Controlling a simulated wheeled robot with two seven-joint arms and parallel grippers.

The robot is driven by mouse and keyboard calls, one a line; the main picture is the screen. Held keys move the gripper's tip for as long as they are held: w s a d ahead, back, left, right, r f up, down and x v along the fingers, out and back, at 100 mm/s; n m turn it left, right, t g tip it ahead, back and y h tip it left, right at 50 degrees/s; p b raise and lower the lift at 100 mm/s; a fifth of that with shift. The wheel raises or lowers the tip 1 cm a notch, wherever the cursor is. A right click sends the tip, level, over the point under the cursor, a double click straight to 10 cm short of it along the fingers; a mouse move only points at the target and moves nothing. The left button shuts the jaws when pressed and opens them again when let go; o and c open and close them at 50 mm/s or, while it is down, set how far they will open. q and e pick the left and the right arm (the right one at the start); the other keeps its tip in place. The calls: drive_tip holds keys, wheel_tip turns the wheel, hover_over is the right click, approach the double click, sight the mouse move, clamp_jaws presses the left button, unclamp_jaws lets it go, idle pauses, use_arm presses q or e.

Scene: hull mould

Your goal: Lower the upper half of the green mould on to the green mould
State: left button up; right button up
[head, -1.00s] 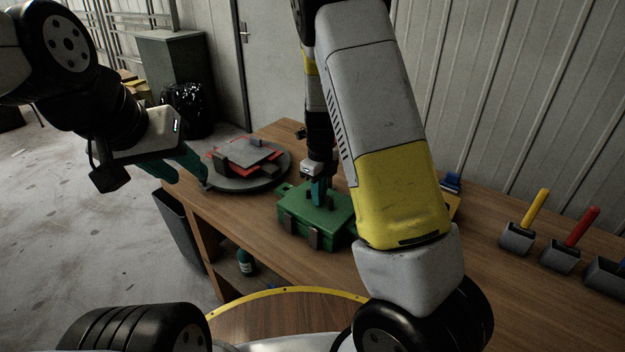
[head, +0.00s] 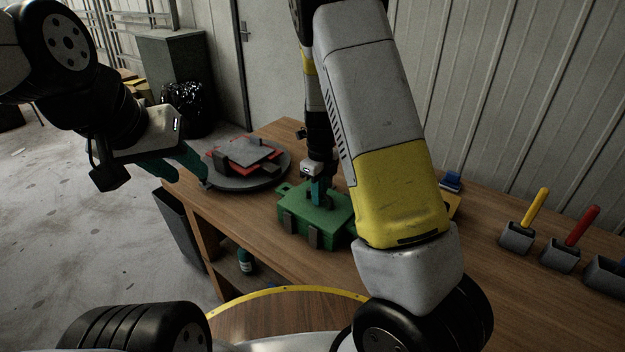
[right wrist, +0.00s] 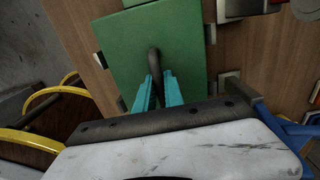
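The green mould (head: 297,224) stands on the wooden workbench, dark clamps on its near side. Its green upper half (right wrist: 185,30) lies on top and looks level, with no clear gap seen. A dark curved handle (right wrist: 154,62) rises from the upper half. My right gripper (right wrist: 158,80) has its teal fingers either side of this handle and looks slightly open around it; in the head view its fingers (head: 319,190) stand over the mould. My left gripper (head: 198,170) hangs empty at the left, near the round turntable; its finger gap is unclear.
The dark turntable (head: 275,178) carries a red mould (head: 228,151) with a grey plate on it.

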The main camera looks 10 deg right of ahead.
drive_tip(key=o, duration=0.5)
